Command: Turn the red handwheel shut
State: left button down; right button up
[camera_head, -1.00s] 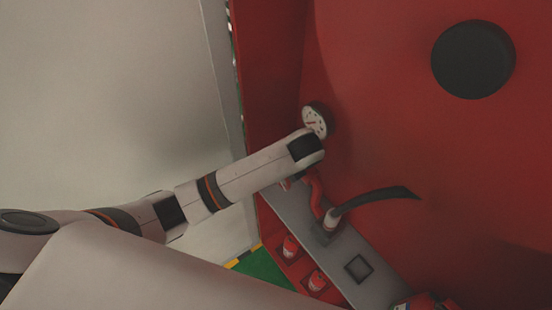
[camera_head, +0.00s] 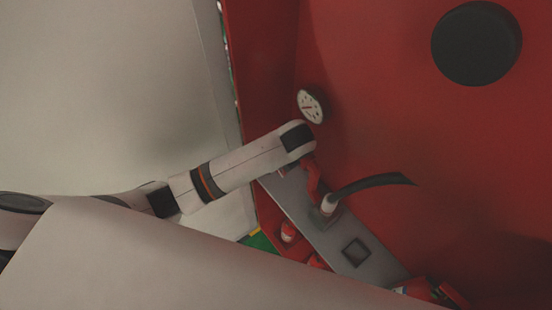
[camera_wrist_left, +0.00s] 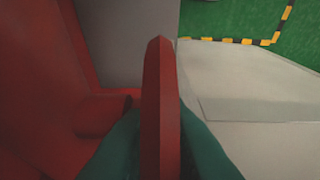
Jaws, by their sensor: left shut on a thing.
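The red handwheel (camera_wrist_left: 158,80) shows in the left wrist view as a thick red rim, seen edge-on and upright in the middle. The teal fingers of my left gripper (camera_wrist_left: 158,135) lie on both sides of the rim and are shut on it. In the head view my left arm reaches in from the left to the red machine, and its wrist hides the gripper. A curved red piece (camera_head: 312,178) shows just below the wrist; I cannot tell whether it is part of the handwheel. My right gripper is in neither view.
A white dial gauge (camera_head: 311,107) sits just above my left wrist on the red machine wall (camera_head: 380,110). A black hose (camera_head: 375,184) rises from the grey ledge (camera_head: 325,235). A black disc (camera_head: 476,44) is at upper right. Green floor (camera_wrist_left: 225,20) with yellow-black edging lies beyond.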

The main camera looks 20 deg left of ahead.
pick_arm(q)
jog(key=shift+a+g+h, duration=0.2)
jog(key=shift+g+h, duration=0.5)
jog(key=shift+h, duration=0.5)
jog(key=shift+w+f+g+h, duration=0.1)
jog(key=shift+g+h, duration=0.6)
jog(key=shift+h, duration=0.4)
jog(key=c, duration=1.4)
grip_release()
jog(key=r, duration=0.3)
jog(key=r+b, duration=0.1)
jog(key=r, duration=0.3)
jog(key=a+r+b, duration=0.1)
jog(key=r, duration=0.3)
jog(key=shift+w, duration=0.4)
jog(key=shift+r, duration=0.5)
